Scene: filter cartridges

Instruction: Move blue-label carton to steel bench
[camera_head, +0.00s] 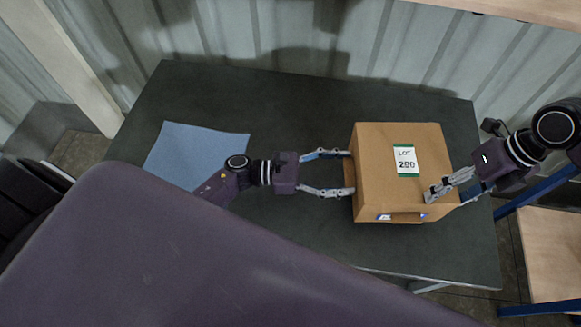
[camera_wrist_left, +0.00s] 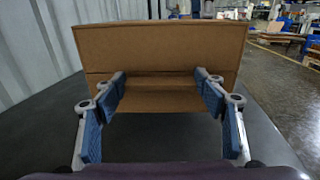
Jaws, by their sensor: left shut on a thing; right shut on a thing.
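A brown cardboard carton (camera_head: 385,165) is at the right part of the dark table; its top label (camera_head: 406,160) is white with green bands and reads "LOT 200". The left wrist view shows the carton (camera_wrist_left: 160,50) straight ahead between the fingers (camera_wrist_left: 160,82). My right gripper (camera_head: 450,188) is shut on the carton's right side, one finger over the top. I cannot tell whether the carton rests or is lifted.
The dark table (camera_head: 300,110) has a flat blue sheet (camera_head: 190,152) at its left. The table's middle is clear. A corrugated wall (camera_head: 270,35) stands behind. A wooden-topped bench with blue legs (camera_head: 553,240) is at right, and a wooden surface (camera_head: 530,8) at upper right.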

